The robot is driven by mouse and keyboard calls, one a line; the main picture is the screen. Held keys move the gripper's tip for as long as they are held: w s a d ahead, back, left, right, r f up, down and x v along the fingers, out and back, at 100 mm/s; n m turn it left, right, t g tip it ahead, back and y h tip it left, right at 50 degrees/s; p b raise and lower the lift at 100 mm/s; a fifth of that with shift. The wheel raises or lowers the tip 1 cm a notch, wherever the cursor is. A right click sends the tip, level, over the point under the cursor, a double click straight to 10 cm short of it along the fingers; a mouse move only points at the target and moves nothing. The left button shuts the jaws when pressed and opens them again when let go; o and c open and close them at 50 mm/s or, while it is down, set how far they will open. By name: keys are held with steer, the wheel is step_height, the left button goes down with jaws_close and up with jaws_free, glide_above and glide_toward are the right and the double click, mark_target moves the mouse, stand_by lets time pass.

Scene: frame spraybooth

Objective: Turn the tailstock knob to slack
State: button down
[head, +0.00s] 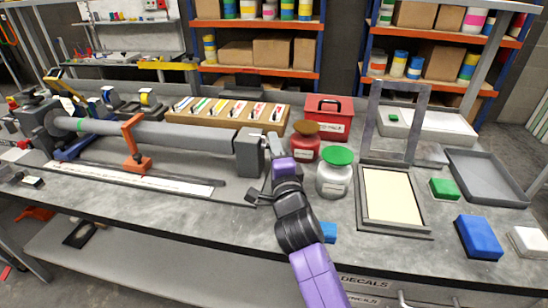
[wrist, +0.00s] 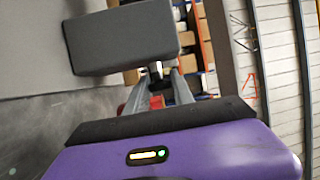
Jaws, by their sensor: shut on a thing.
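The tailstock (head: 249,153) is a dark grey block at the right end of the long grey tube (head: 165,134). In the wrist view it fills the upper left (wrist: 120,38). My purple gripper (head: 272,146) is at the right side of the tailstock. In the wrist view its two grey fingers (wrist: 156,78) converge on a small pale-tipped part, the tailstock knob (wrist: 155,67), beside the block's lower right corner. The fingers are shut on it. Most of the knob is hidden between the fingers, and I cannot tell its turned position.
A red-brown-lidded jar (head: 305,143) and a green-lidded jar (head: 334,175) stand close to the right of my gripper. A red box (head: 328,117) and a wooden rack (head: 215,112) are behind. A framed screen (head: 392,195) lies further right. The bench front is partly clear.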

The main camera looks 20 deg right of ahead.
stand_by(0.3)
steer(key=c, duration=1.1)
jaws_free()
steer(key=s, duration=0.2)
steer(key=s+b, duration=0.1)
steer(key=s, duration=0.1)
steer(key=s+a+f+b, duration=0.1)
steer(key=s, duration=0.1)
steer(key=shift+s, duration=0.85)
